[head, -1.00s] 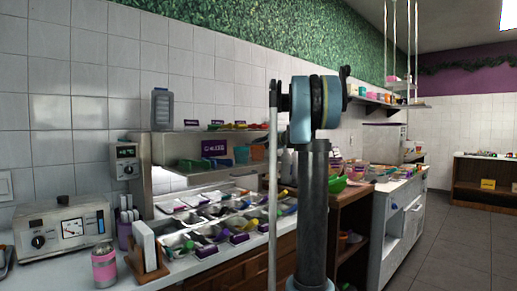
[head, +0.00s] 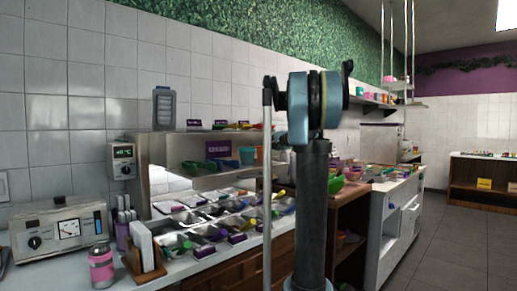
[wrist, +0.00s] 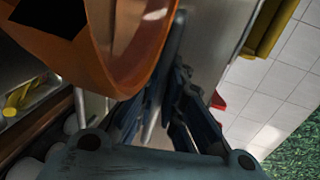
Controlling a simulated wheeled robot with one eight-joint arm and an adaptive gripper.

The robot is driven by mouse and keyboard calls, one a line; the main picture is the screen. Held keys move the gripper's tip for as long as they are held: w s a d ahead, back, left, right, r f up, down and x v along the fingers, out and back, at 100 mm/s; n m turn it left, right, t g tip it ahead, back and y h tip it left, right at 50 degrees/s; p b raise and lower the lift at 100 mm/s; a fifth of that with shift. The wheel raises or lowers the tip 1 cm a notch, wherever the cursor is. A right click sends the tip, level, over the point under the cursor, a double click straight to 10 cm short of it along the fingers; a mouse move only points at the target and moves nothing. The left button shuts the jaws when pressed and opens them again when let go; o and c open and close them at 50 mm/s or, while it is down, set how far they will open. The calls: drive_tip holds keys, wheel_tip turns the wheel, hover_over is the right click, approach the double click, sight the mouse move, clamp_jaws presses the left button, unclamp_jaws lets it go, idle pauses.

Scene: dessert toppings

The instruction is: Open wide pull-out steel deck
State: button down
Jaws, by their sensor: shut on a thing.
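The wide steel deck (head: 225,172) is the lower shelf of the steel topping station in the head view, with colored tubs and a purple sign on it. My gripper (wrist: 165,105) shows in the wrist view, its dark fingers close together around a thin pale metal piece that looks like part of the deck. The fingers hide most of the contact. A big orange tub (wrist: 130,60) is close to the fingers at upper left. In the head view my arm covers the right end of the deck and hides the fingertips.
Topping trays with scoops and purple labels (head: 237,238) fill the counter below the deck. A steel upper shelf (head: 175,131) carries a grey container (head: 164,108). A control box (head: 57,232) and a pink jar (head: 101,265) stand at left. The floor at right (head: 455,235) is clear.

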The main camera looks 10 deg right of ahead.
drive_tip(key=shift+s+d+f, duration=0.15)
drive_tip(key=shift+s+f, duration=0.05)
drive_tip(key=shift+s, duration=0.1)
drive_tip(key=c, duration=2)
unclamp_jaws()
drive_tip(key=shift+s+d, duration=0.1)
drive_tip(key=shift+o, duration=0.2)
drive_tip(key=shift+r, duration=0.1)
drive_tip(key=v, duration=1.1)
drive_tip(key=shift+s+d, duration=0.25)
drive_tip(key=shift+s, duration=0.05)
